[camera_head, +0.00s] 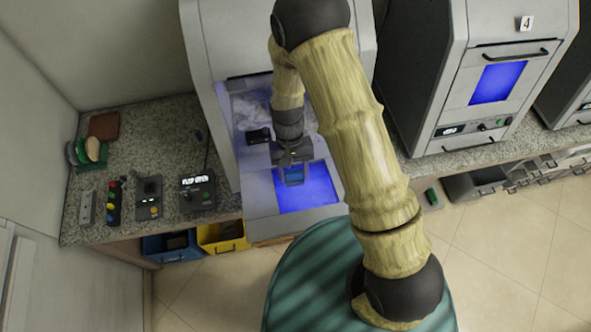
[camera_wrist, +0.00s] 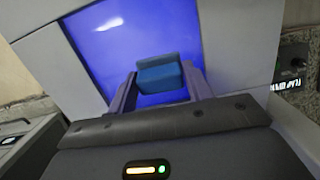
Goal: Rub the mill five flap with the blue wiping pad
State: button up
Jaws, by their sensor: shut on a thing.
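The mill five flap (camera_head: 262,212) hangs open at the front of the middle grey machine, a pale panel with a glowing blue window. No number shows on this machine. My gripper (camera_head: 293,165) is over the flap, left of the middle of its blue window. It is shut on the blue wiping pad (camera_head: 294,176). In the wrist view the pad (camera_wrist: 162,76) sits between the two fingers, in front of the flap's blue window (camera_wrist: 118,45). I cannot tell whether the pad touches the flap surface.
A control box (camera_head: 197,190) reading "FLAP OPEN" stands on the counter at left, beside a joystick box (camera_head: 150,197). Blue (camera_head: 170,247) and yellow bins (camera_head: 222,236) hang below. A machine marked 4 (camera_head: 498,85), its front closed, stands at right.

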aim_at(322, 178)
jog(key=shift+s+a+f, duration=0.1)
jog(key=shift+s+a, duration=0.15)
jog(key=shift+a, duration=0.55)
jog(key=shift+s+a, duration=0.25)
jog(key=shift+a, duration=0.5)
jog(key=shift+w+d+f, duration=0.1)
jog(key=shift+w+d, duration=0.15)
jog(key=shift+d, duration=0.7)
jog(key=shift+w+d+f, duration=0.1)
jog(key=shift+w+d, duration=0.1)
jog(key=shift+d, duration=0.7)
jog(key=shift+w+d+f, duration=0.1)
jog(key=shift+w+d, duration=0.15)
jog(key=shift+d, duration=0.65)
jog(key=shift+w+d+f, duration=0.1)
jog(key=shift+w+d, duration=0.15)
jog(key=shift+d, duration=0.65)
jog(key=shift+w+d+f+b, duration=0.1)
jog(key=shift+w+d+b, duration=0.15)
jog(key=shift+d, duration=0.65)
jog(key=shift+w+d+b, duration=0.1)
jog(key=shift+w+d, duration=0.1)
jog(key=shift+d, duration=0.7)
